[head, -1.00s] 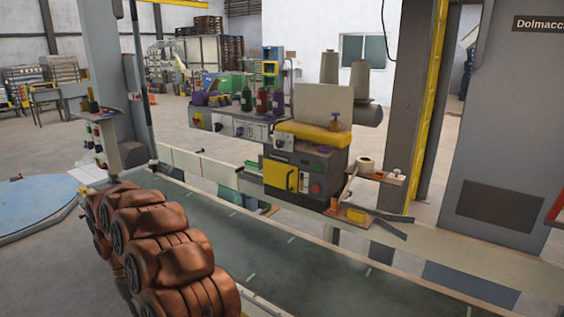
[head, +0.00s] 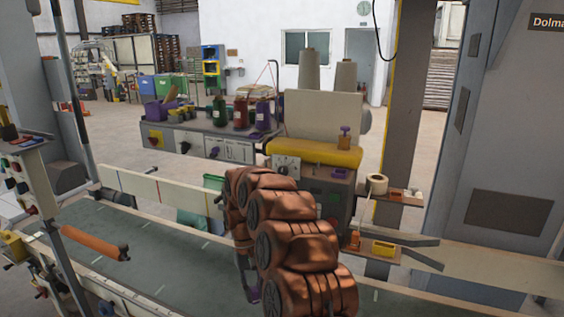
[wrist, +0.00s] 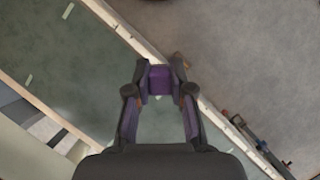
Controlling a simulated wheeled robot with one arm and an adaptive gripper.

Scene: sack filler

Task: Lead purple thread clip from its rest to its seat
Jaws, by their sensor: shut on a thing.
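My gripper (wrist: 161,72) is shut on a small purple block, the purple thread clip (wrist: 160,82), held between its fingertips in the wrist view. Below it lie the green conveyor belt and its pale edge rail. In the head view my copper-coloured arm hides most of the gripper; only a dark and purple bit shows low beside the arm. The sewing machine (head: 340,195) stands behind the arm, with its lower front covered. A purple-topped peg (head: 345,131) and another purple part (head: 341,173) show on it. I cannot tell which spot is the seat.
The green belt (head: 170,255) runs across the front. A shelf with bottles (head: 240,112) is behind. Thread cones (head: 313,72) rise above the machine. Dark guide arms (head: 405,240) jut out at right.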

